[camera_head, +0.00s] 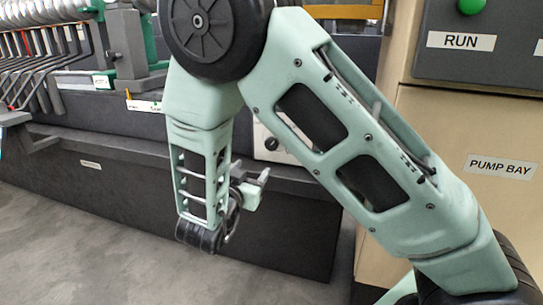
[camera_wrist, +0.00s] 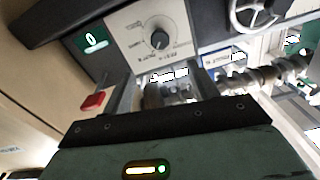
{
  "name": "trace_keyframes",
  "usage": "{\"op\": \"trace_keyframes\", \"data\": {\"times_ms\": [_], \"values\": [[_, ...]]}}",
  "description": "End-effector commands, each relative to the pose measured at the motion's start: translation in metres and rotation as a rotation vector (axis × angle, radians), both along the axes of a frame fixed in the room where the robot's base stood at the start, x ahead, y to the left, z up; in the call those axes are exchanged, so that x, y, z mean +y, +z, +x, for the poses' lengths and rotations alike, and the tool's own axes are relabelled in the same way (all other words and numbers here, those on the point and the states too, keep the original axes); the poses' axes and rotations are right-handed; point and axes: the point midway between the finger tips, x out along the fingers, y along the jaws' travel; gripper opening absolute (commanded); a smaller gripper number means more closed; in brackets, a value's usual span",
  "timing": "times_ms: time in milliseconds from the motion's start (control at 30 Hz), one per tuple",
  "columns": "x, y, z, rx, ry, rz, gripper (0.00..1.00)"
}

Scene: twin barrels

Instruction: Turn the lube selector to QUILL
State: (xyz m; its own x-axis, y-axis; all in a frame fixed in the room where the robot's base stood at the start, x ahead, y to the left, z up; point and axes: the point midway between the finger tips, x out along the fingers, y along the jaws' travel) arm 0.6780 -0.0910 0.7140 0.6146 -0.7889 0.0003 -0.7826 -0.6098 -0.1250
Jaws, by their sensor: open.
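The lube selector appears to be the dark round knob (camera_wrist: 160,40) on a pale dial plate (camera_wrist: 128,28) in the wrist view. Small labels surround it, too small to read, and I cannot tell which one its pointer faces. In the head view a small part of a pale plate (camera_head: 262,153) with a dark knob (camera_head: 271,144) shows between my arm links; the rest is hidden. My gripper (camera_head: 251,174) is open and empty in front of the dark bench. In the wrist view its fingers (camera_wrist: 172,84) are apart, with the knob beyond them, not touching.
A green display reading 0 (camera_wrist: 92,40) and a red block (camera_wrist: 93,101) are near the plate. A handwheel (camera_wrist: 254,14) is at upper right. The PUMP BAY cabinet (camera_head: 500,190), with a green RUN button (camera_head: 471,6), stands right. Grey floor (camera_head: 70,225) is clear at left.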

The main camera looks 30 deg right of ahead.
Motion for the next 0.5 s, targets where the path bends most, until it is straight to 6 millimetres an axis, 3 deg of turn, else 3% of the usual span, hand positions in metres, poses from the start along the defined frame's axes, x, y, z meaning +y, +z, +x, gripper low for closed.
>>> {"op": "trace_keyframes", "data": {"times_ms": [167, 500], "values": [[-0.019, 0.000, 0.013, -0.003, -0.006, -0.002, 0.59], [-0.074, -0.001, 0.056, -0.003, -0.004, -0.001, 0.59]]}}
